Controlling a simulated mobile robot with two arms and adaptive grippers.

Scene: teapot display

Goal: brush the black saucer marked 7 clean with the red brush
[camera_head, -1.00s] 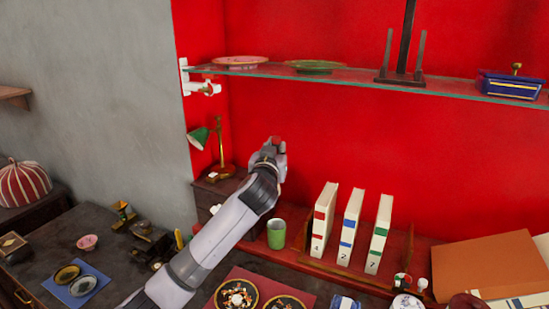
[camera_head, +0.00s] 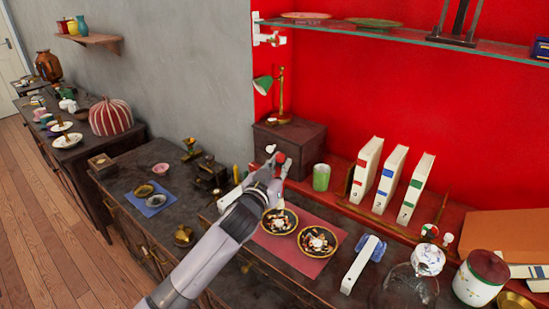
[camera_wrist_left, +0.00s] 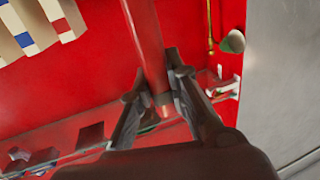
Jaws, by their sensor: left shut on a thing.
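My left gripper (camera_head: 281,163) is shut on the red brush, whose red handle (camera_wrist_left: 146,40) runs between the fingers in the left wrist view. In the head view only a bit of red shows at the gripper tip, and the bristles cannot be made out. Two black saucers with gold rims lie on a red mat (camera_head: 292,263): one on the left (camera_head: 265,229) and one on the right (camera_head: 301,250). Both carry pale and orange bits in the middle. No number can be read on either. The gripper is above and behind the left saucer, apart from it. My right gripper is not in view.
A green cup (camera_head: 321,178) stands right of the gripper. White numbered binders (camera_head: 390,176) stand at the right. A glass shelf (camera_head: 420,47) crosses above. A glass dome (camera_head: 405,290) is at the front right.

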